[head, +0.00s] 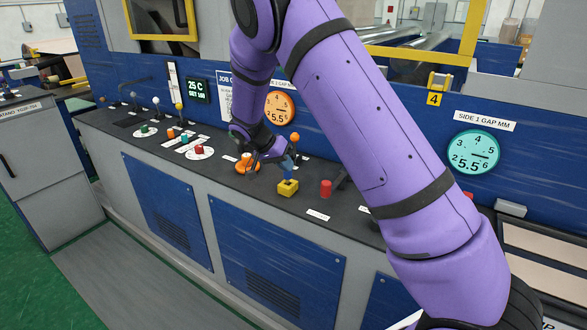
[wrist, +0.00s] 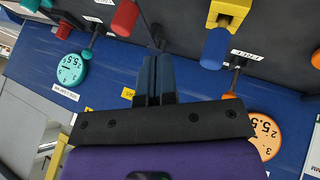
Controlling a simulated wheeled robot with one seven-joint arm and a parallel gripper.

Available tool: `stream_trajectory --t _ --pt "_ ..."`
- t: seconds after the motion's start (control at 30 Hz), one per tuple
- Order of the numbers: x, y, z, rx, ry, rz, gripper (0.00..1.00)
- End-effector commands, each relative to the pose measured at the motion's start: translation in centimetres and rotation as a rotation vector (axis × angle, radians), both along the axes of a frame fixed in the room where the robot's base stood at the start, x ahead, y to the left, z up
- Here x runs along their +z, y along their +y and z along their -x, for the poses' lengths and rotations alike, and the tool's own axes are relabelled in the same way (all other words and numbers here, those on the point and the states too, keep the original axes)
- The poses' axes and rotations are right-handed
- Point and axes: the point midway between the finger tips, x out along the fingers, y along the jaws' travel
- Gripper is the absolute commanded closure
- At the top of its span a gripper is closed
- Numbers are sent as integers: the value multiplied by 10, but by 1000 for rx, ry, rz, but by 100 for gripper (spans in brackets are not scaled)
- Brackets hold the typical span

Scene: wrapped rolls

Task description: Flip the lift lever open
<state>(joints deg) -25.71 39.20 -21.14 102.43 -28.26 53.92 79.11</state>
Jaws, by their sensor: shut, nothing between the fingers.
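A blue handle (head: 289,166) rises from a yellow bracket (head: 287,188) on the dark console top. It looks like the lift lever, but I cannot read its label. In the wrist view, the blue handle (wrist: 215,47) and yellow bracket (wrist: 230,11) are right of my fingers. My gripper (head: 280,155) is above the console, close to the handle in the head view. In the wrist view my gripper (wrist: 155,62) has its two dark fingers together and empty, with a visible gap to the blue handle.
A red knob (head: 326,188) stands right of the yellow bracket. An orange-ball lever (head: 295,137) is behind it, and an orange control (head: 248,163) lies to the left. The blue panel with an orange dial (head: 280,109) and teal dial (head: 474,152) rises behind.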

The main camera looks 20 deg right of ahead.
Motion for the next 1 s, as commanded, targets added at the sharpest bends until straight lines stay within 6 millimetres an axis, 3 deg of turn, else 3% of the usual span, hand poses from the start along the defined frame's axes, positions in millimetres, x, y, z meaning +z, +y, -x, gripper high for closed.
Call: stream_trajectory --t 0.43,0.7,1.0 --pt "-66 -50 7 -3 3 0 100" --pt "-65 -73 30 -1 0 -1 100" --pt "-65 -77 34 0 0 0 100"
